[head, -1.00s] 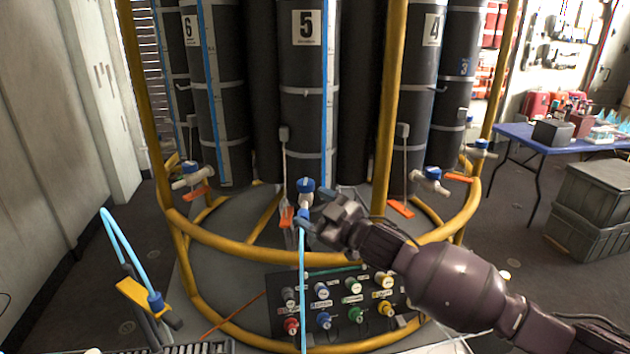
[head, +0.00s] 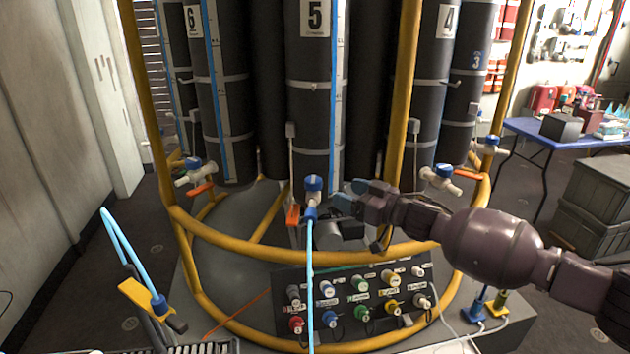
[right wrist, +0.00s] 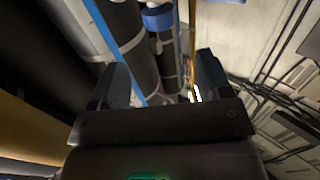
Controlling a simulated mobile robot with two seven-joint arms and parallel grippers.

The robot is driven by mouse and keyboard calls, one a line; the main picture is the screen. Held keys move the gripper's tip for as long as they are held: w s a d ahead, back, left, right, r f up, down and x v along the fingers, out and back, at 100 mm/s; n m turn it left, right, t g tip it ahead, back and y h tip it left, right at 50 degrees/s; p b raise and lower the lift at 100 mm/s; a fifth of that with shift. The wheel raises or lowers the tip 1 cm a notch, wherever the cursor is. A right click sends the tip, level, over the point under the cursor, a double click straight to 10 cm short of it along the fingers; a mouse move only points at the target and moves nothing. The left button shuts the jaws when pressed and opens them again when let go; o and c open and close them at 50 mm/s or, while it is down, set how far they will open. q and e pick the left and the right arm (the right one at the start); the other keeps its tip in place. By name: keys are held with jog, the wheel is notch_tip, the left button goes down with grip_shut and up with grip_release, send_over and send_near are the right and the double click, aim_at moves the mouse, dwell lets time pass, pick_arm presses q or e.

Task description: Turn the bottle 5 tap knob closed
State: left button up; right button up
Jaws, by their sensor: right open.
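Bottle 5 (head: 314,80) is the dark cylinder with the "5" label, upright at the centre of the rosette frame. Its tap has a blue knob (head: 313,184) on a white body, with a light blue hose (head: 310,265) hanging from it. My right gripper (head: 338,200) is just right of the tap, open and with nothing seen between its fingers. In the right wrist view a blue round part (right wrist: 158,18), likely the knob, shows beyond the open fingers. The head view does not show whether a finger touches the tap. My left gripper is not in view.
A panel of coloured connectors (head: 355,300) sits below. Neighbouring taps stand left (head: 192,172) and right (head: 440,178). A hose on a yellow holder (head: 143,297) is at lower left.

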aim_at(321, 184)
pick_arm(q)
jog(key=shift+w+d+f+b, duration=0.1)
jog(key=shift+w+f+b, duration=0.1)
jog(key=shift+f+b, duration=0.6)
pick_arm(e)
jog(key=x, duration=0.9)
jog(key=shift+w+a+f, duration=0.15)
jog(key=shift+a, duration=0.1)
jog(key=shift+w+a, duration=0.35)
jog(key=shift+a, duration=0.1)
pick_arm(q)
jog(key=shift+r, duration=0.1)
